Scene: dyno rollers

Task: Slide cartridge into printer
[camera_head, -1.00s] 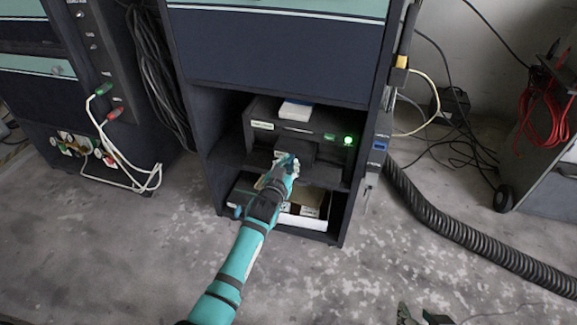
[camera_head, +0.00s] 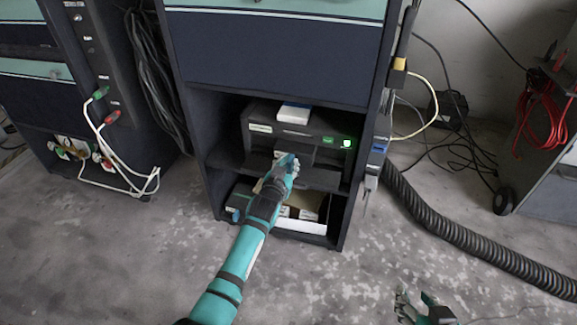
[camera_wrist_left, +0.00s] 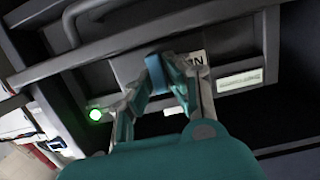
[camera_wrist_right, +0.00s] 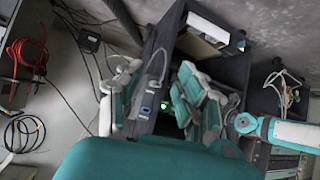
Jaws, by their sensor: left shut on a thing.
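The black printer (camera_head: 318,142) sits on the cabinet's middle shelf, with a lit green light at its right front. My left gripper (camera_head: 287,161) is at the printer's front. In the left wrist view, my left gripper (camera_wrist_left: 158,82) is shut on a blue tab on a grey block with a partly hidden label, which appears to be the cartridge (camera_wrist_left: 132,62). The block lies against the printer front; how deep it sits is hidden. My right gripper (camera_head: 420,304) is low at the right, away from the printer. In the right wrist view its fingers (camera_wrist_right: 158,98) are apart and empty.
A white box (camera_head: 294,113) lies on the printer. An open box (camera_head: 305,226) stands on the lower shelf under my left arm. The cabinet walls (camera_head: 200,150) bound the shelf. A ribbed black hose (camera_head: 440,231) runs across the floor at right. Open floor lies in front.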

